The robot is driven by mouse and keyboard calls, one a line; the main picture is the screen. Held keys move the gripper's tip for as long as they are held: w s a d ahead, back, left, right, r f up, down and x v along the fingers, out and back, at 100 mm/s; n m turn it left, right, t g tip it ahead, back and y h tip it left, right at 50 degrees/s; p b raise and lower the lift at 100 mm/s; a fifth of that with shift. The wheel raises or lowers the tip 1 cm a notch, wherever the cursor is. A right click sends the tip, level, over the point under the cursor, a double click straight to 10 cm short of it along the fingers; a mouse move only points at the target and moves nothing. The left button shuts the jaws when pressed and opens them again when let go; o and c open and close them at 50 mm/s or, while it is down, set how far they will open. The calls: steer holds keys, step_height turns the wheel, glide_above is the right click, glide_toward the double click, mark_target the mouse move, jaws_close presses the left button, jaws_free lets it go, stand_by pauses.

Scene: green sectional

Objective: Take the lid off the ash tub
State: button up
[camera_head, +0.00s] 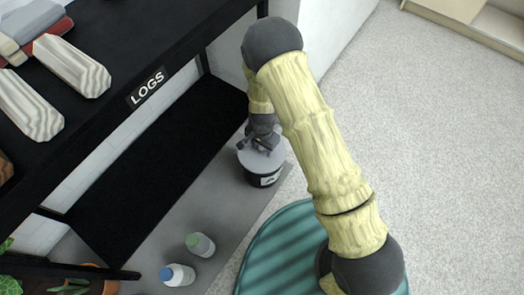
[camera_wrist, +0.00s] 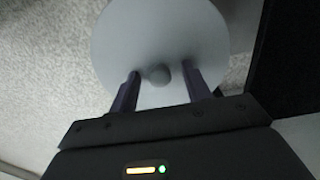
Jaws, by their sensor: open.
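The ash tub (camera_head: 264,180) is a dark round tub with a pale label, standing on the grey mat beside the shelf. Its round grey lid (camera_head: 254,161) sits on top of it. In the wrist view the lid (camera_wrist: 160,35) fills the upper middle, with a small round knob (camera_wrist: 159,74) at its centre. My gripper (camera_head: 262,143) is right over the lid in the head view. In the wrist view my gripper (camera_wrist: 168,82) is open, with one finger on each side of the knob and gaps visible. My gripper hides part of the lid in the head view.
A black shelf (camera_head: 150,150) marked LOGS stands at the left, with logs (camera_head: 72,65) on top. Two bottles, one green-capped (camera_head: 201,245) and one blue-capped (camera_head: 177,275), stand on the grey mat (camera_head: 225,215). A white wall is just behind the tub. Speckled floor (camera_head: 430,150) at the right is clear.

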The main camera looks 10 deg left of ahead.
jaws_close()
step_height(320, 180, up, 10)
steer(key=p, duration=0.6)
stand_by(0.5)
